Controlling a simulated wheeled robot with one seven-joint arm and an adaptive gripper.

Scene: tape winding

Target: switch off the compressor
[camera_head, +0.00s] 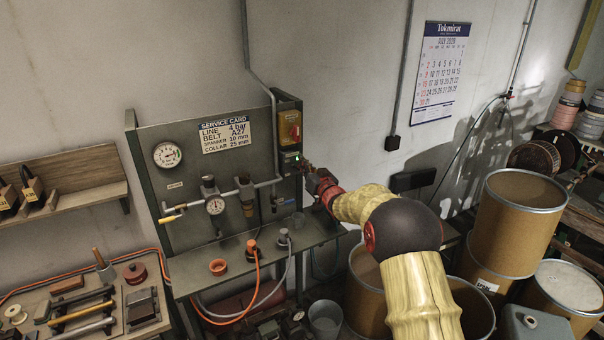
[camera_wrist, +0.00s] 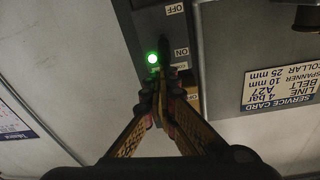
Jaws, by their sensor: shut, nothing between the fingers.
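In the wrist view the dark switch plate (camera_wrist: 150,20) appears upside down, with an OFF label (camera_wrist: 175,8) at the top and an ON label (camera_wrist: 181,52) below. A green lamp (camera_wrist: 152,57) is lit beside the ON label. My gripper (camera_head: 303,166) is at the lower part of the box; in the wrist view its shut, empty fingertips (camera_wrist: 166,78) are just by the ON label and lamp. The fingers partly hide the switch; contact is unclear.
The service card (camera_head: 225,136) and a pressure gauge (camera_head: 167,155) are on the panel. A pipe with a yellow-handled valve (camera_head: 170,218) crosses it. Cardboard drums (camera_head: 513,225) crowd the right under my arm.

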